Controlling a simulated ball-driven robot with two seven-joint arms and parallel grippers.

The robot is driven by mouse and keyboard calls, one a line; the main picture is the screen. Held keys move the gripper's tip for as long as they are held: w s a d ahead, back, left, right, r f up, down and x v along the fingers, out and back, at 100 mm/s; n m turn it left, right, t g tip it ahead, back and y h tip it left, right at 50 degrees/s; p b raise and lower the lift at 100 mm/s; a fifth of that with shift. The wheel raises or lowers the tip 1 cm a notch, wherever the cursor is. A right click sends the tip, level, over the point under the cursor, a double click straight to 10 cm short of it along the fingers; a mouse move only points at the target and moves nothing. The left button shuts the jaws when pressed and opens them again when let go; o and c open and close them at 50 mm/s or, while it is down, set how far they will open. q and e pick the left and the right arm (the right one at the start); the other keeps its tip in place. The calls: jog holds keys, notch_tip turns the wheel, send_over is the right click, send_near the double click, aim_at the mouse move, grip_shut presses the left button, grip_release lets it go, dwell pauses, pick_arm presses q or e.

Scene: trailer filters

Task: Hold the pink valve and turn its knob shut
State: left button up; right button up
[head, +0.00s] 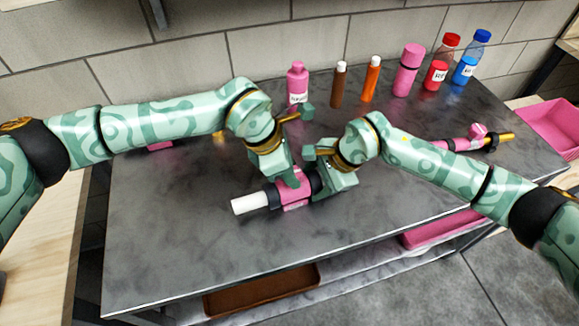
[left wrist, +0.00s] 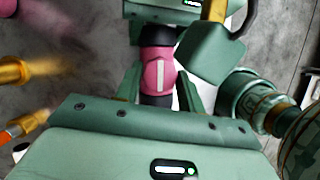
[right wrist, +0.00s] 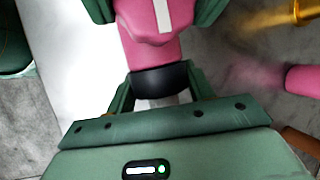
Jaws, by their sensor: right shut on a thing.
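The pink valve (head: 291,192) has black collars and a white end on its left, near the middle of the table. Its pink knob, with a white stripe along the valve, shows in the left wrist view (left wrist: 158,72) and partly at the top of the right wrist view (right wrist: 150,22). My left gripper (head: 284,183) has its fingers apart on either side of the valve, and contact is unclear. My right gripper (right wrist: 158,85) is shut on a black collar of the valve. In the head view the grippers hide part of the valve.
Bottles and tubes stand along the back wall, including a pink bottle (head: 298,84), an orange tube (head: 371,80) and a blue-capped bottle (head: 470,62). Another pink fitting with a gold end (head: 470,140) lies right. A pink bin (head: 553,122) stands beyond. The table's front left (head: 165,250) is clear.

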pick_arm(q)
jog(key=shift+c, duration=1.3)
jog(key=shift+m, duration=0.3)
jog(key=m+g, duration=0.1)
jog(key=m, duration=0.2)
jog(key=shift+w, duration=0.15)
jog(key=m+g, duration=0.1)
jog(key=m, duration=0.2)
jog(key=shift+w+m+g+y, duration=0.15)
jog(key=shift+m+g+y, duration=0.15)
jog(key=shift+m+g, duration=0.1)
jog(key=m+g+y, duration=0.1)
jog(key=m, duration=0.3)
jog(key=shift+d+m, duration=0.1)
jog(key=shift+m, duration=0.2)
jog(key=shift+w+d+m+g+y, duration=0.1)
jog(key=shift+m+g+y, duration=0.25)
jog(key=shift+m, duration=0.75)
jog(key=shift+w+m+g+y, duration=0.1)
jog(key=shift+m+g+y, duration=0.25)
jog(key=shift+m, duration=0.75)
